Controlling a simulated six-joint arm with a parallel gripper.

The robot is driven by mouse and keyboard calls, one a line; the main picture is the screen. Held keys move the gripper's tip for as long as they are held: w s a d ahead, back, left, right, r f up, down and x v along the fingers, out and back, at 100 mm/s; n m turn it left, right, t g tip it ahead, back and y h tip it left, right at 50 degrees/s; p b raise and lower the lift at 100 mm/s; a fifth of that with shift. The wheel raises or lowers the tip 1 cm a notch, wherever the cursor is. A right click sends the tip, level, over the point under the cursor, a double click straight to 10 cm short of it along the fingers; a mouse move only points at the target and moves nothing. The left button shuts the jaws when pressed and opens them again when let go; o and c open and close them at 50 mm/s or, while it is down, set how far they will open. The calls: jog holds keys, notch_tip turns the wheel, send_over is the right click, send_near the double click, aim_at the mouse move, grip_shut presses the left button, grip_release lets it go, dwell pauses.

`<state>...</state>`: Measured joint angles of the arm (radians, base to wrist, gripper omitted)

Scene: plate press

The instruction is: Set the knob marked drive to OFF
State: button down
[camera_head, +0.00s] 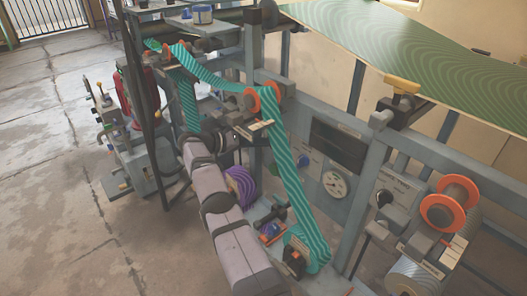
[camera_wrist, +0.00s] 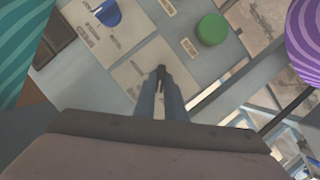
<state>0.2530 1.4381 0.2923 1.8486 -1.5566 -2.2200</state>
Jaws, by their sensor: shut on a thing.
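In the wrist view, my gripper (camera_wrist: 161,76) points at a grey control panel (camera_wrist: 185,45). Its fingers are shut on a small dark thing at their tips. The fingers hide most of this thing, so I cannot tell for sure that it is the drive knob or which way it is turned. The tips overlap a pale marked plate (camera_wrist: 138,73) on the panel. A blue knob (camera_wrist: 108,13) sits on another marked plate at the upper left, apart from the fingers. The lettering is too small and blurred to read. In the head view, I cannot make out my fingertips.
A green round button (camera_wrist: 211,29) is right of the fingers. A teal striped web (camera_wrist: 22,40) hangs at the left and a purple roll (camera_wrist: 305,40) at the right. In the head view, a gauge (camera_head: 335,185) and orange-flanged spool (camera_head: 450,203) stand right of my arm.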

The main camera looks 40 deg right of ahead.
jog(key=shift+w+r+b, duration=0.1)
jog(key=shift+r+b, duration=0.1)
jog(key=shift+b, duration=0.2)
jog(key=c, duration=1.8)
grip_release()
jog(key=shift+f, duration=0.1)
jog(key=p, duration=0.4)
jog(key=shift+r+p, duration=0.4)
